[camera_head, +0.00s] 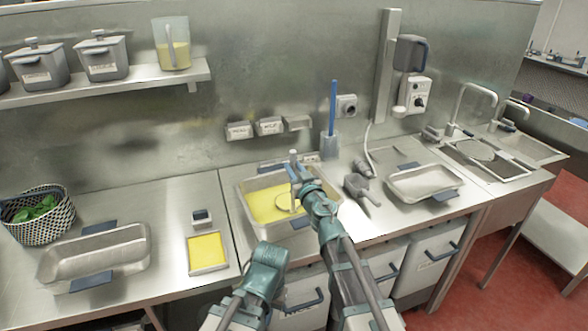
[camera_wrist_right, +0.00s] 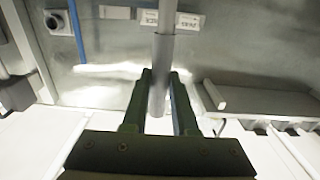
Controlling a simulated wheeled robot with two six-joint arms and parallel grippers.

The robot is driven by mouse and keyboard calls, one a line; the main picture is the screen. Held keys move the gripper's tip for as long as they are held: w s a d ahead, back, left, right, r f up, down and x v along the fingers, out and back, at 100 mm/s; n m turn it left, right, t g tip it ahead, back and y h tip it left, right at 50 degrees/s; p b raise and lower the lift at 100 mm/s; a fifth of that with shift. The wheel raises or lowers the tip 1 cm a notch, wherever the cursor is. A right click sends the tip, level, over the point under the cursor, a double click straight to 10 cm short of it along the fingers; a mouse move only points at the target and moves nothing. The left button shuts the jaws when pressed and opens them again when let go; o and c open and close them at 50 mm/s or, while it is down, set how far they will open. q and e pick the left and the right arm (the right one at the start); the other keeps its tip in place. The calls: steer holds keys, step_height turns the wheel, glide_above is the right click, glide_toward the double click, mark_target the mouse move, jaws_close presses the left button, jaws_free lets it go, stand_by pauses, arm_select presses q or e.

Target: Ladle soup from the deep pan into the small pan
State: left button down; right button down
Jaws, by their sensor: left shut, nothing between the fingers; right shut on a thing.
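The deep pan (camera_head: 247,222) is a steel pan with yellow soup in it at the middle of the counter. My right gripper (camera_head: 297,172) is above it, shut on the upright handle of the ladle (camera_head: 293,155). The ladle's round bowl shows at the soup's surface; how deep it sits I cannot tell. In the right wrist view the grey handle (camera_wrist_right: 158,75) stands between the fingers (camera_wrist_right: 158,105). A small square pan (camera_head: 207,270) filled with yellow stands left of the deep pan. My left gripper (camera_head: 272,254) is shut and empty in front of the deep pan.
An empty steel pan (camera_head: 97,240) and a basket of greens (camera_head: 38,214) stand at the left. A grey scoop (camera_head: 362,188) and another pan (camera_head: 425,181) lie right of the deep pan. A jug (camera_head: 172,45) stands on the shelf.

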steer(key=shift+r, duration=0.1)
stand_by(0.3)
step_height(320, 180, up, 13)
steer(key=p, duration=1.3)
